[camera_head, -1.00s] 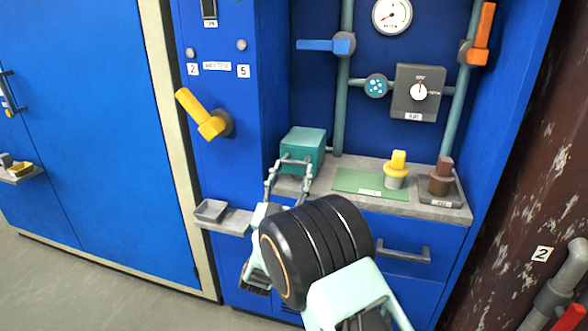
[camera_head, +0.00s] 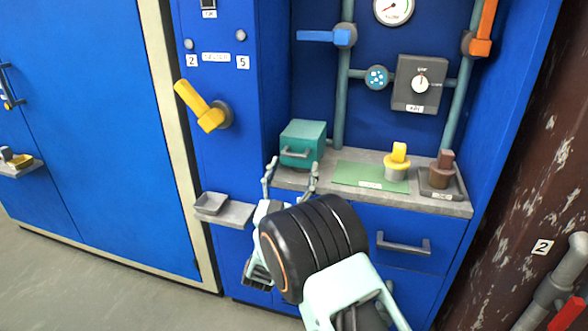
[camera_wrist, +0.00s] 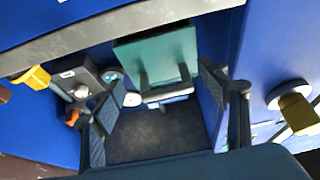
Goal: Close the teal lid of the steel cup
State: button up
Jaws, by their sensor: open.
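A teal box-like piece (camera_head: 303,132) stands at the back left of the grey counter, with a bar handle (camera_head: 295,153) on its front face. In the wrist view the teal piece (camera_wrist: 155,47) is seen between the fingers, its handle toward my gripper. I cannot tell a steel cup apart from it in either view, nor where a lid edge lies. My gripper (camera_head: 291,178) is open and empty, in front of the counter and just below and in front of the handle, apart from it.
On the counter (camera_head: 330,190) lie a green mat (camera_head: 350,178), a yellow-topped grey piece (camera_head: 397,165) and a brown piece (camera_head: 442,170) in a tray. A yellow lever (camera_head: 205,107) sticks out at the left, above a small grey shelf (camera_head: 235,213). A drawer handle (camera_head: 405,246) is below.

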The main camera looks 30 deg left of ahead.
jog(key=v, duration=1.2)
